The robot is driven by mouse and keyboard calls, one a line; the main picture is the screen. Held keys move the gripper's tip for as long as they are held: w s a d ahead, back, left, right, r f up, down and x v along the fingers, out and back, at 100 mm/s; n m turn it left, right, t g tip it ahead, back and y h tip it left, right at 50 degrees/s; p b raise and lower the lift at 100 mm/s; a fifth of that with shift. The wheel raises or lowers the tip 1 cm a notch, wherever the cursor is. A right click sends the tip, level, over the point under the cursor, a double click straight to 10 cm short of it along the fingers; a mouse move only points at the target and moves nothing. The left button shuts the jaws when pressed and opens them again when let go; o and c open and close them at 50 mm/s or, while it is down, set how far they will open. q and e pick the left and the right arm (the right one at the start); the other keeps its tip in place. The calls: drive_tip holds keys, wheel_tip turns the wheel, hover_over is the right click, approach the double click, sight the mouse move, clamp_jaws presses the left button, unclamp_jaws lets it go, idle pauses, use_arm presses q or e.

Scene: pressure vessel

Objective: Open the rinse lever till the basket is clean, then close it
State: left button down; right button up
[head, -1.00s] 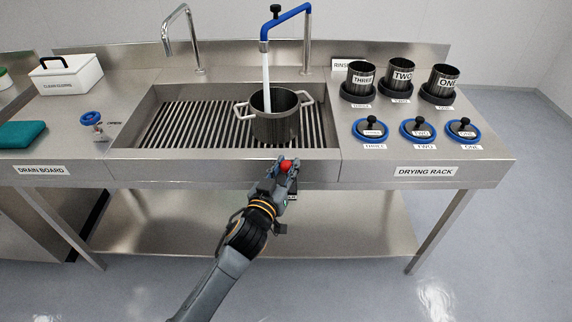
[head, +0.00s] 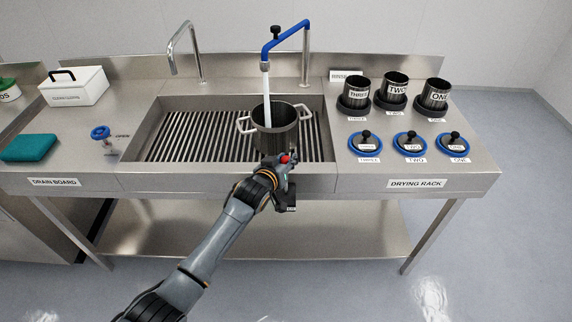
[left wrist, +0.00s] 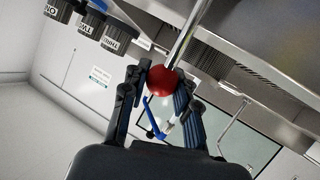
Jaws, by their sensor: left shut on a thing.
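A dark pot-like basket (head: 275,138) with two light handles stands upright in the sink, right of its middle. White water from the blue rinse tap (head: 285,38) runs down into it. My left gripper (head: 285,162) is at the sink's front edge, just in front of the basket. It is shut on the red ball knob (head: 286,158) of the rinse lever. In the left wrist view the red knob (left wrist: 162,80) sits between both fingers, with the lever's metal rod (left wrist: 186,38) running up from it. The basket's inside cannot be judged clean or dirty. My right gripper is not in view.
Three black cups (head: 395,90) and several blue-rimmed lids (head: 410,144) stand on the drying rack at right. A plain steel tap (head: 185,48) is behind the sink's left part. A white box (head: 73,86), teal cloth (head: 28,147) and blue-handled valve (head: 101,132) are at left.

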use_arm(q)
drive_tip(key=shift+w+a+f+b, duration=0.15)
drive_tip(key=shift+w+b, duration=0.4)
drive_tip(key=shift+w, duration=0.45)
drive_tip(key=c, duration=1)
unclamp_jaws()
drive_tip(key=shift+c, duration=0.2)
drive_tip(key=shift+a+f, duration=0.1)
drive_tip(key=shift+a, duration=0.05)
drive_tip(key=shift+s, duration=0.5)
drive_tip(key=v, duration=1.1)
drive_tip(key=shift+a, duration=0.15)
